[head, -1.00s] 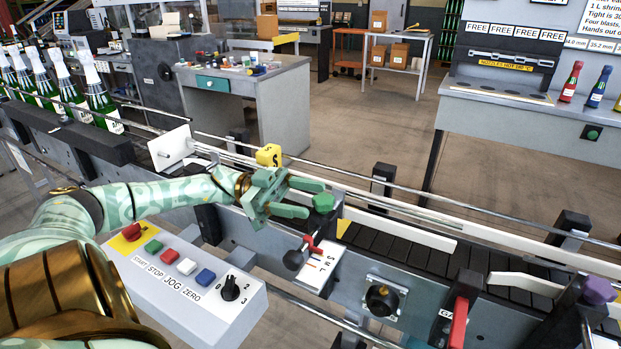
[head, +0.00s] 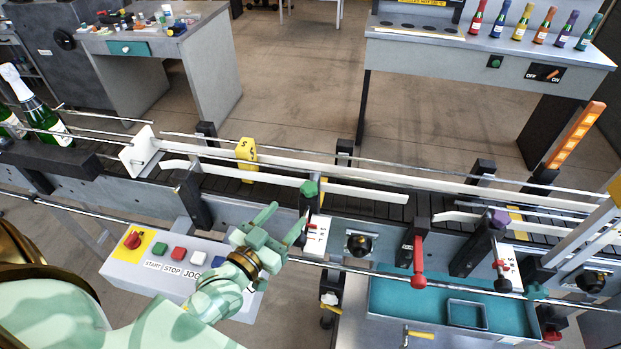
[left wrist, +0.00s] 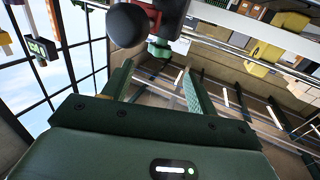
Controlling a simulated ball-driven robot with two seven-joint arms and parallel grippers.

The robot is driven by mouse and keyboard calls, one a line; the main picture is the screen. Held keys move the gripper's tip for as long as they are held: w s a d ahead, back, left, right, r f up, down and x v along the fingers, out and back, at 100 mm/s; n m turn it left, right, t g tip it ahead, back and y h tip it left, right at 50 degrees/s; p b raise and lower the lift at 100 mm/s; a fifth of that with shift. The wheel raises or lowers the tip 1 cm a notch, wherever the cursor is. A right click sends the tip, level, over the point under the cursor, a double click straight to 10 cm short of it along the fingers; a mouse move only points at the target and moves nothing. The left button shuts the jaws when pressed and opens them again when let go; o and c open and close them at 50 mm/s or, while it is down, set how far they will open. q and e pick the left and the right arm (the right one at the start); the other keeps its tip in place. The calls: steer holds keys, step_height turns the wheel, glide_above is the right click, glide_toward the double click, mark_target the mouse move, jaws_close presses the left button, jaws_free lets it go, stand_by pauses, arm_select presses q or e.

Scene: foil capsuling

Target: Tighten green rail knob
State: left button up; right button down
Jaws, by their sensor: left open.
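The green rail knob (head: 309,187) sits on top of a post at the near guide rail of the conveyor. A small S/M/L scale plate (head: 316,236) is below it. My left gripper (head: 284,219) is open and empty, just below and left of the knob, with its fingers pointing up and apart from it. In the left wrist view, a green knob (left wrist: 160,47) shows beyond the open fingers (left wrist: 155,84), beside a black ball handle (left wrist: 127,25) on a red lever. My right gripper is not in view.
A purple knob (head: 499,218) and a red-handled clamp (head: 418,262) are further right. A yellow block (head: 246,155) stands at the belt. Green bottles (head: 40,118) are at the left.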

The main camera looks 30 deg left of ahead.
mark_target(314, 183)
arm_select(q)
steer(key=w, duration=0.8)
steer(key=w+d, duration=0.1)
steer(key=w, duration=0.3)
steer(key=shift+w+d, duration=0.1)
steer(key=shift+w, duration=0.05)
steer(key=c, duration=1)
